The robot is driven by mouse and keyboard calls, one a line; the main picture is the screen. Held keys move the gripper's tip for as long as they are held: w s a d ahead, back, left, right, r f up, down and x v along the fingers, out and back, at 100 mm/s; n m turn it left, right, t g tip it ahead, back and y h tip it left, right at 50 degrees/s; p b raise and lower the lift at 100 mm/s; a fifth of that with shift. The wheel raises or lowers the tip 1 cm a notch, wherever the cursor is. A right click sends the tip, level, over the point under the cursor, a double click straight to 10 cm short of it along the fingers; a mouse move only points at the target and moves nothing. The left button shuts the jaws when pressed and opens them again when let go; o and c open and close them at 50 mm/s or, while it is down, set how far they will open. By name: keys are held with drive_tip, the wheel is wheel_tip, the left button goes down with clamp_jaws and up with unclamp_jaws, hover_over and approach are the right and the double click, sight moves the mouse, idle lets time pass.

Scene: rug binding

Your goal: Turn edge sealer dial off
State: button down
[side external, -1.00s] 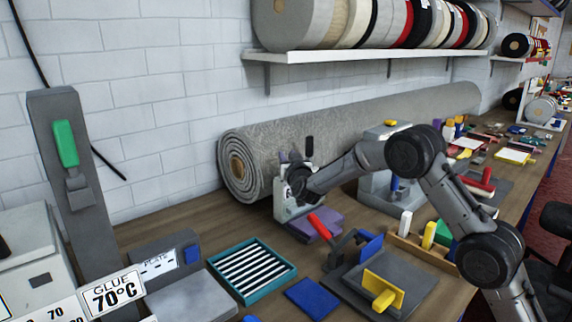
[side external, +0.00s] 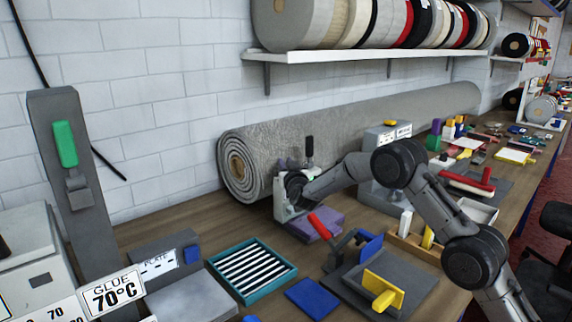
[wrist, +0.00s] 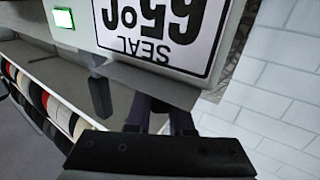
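A pale machine (side external: 283,206) with a black upright handle (side external: 309,146) stands in front of the rug roll; it appears to be the edge sealer. My gripper (side external: 297,187) is right at it and covers much of its front. In the wrist view a pale panel fills the top, with an upside-down label (wrist: 165,28) reading SEAL 65°C and a lit green square (wrist: 63,18). My gripper (wrist: 160,118) points at the area beneath this panel. Its fingers are dark and hard to separate from the dark parts there. I cannot make out the dial or the finger gap.
The rug roll (side external: 240,160) lies behind the machine. A purple block (side external: 318,224), a red-handled tool (side external: 320,226) and a teal tray (side external: 262,292) are near its front. A grey box with a yellow button (side external: 390,123) stands to its right. A spool shelf (side external: 330,55) hangs above.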

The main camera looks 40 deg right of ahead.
drive_tip(key=shift+n+t+y, duration=0.3)
drive_tip(key=shift+n+y, duration=0.2)
drive_tip(key=shift+y, duration=0.1)
drive_tip(key=shift+s+a+n+g+y, duration=0.1)
drive_tip(key=shift+a+n+g+y, duration=0.6)
drive_tip(key=shift+n+y, duration=2.3)
drive_tip(key=shift+s+a+n+g+y, duration=0.1)
drive_tip(key=shift+a+n+g+y, duration=0.55)
drive_tip(key=shift+n+y, duration=2.4)
drive_tip(key=shift+s+a+n+g+y, duration=0.1)
drive_tip(key=shift+a+n+g+y, duration=0.7)
drive_tip(key=shift+y, duration=3.85)
drive_tip(key=shift+d+n, duration=0.25)
drive_tip(key=shift+n, duration=0.5)
drive_tip(key=shift+s+a+r+g+y, duration=0.1)
drive_tip(key=shift+r+g+y, duration=0.05)
drive_tip(key=shift+g+y, duration=0.35)
drive_tip(key=c, duration=1.1)
unclamp_jaws()
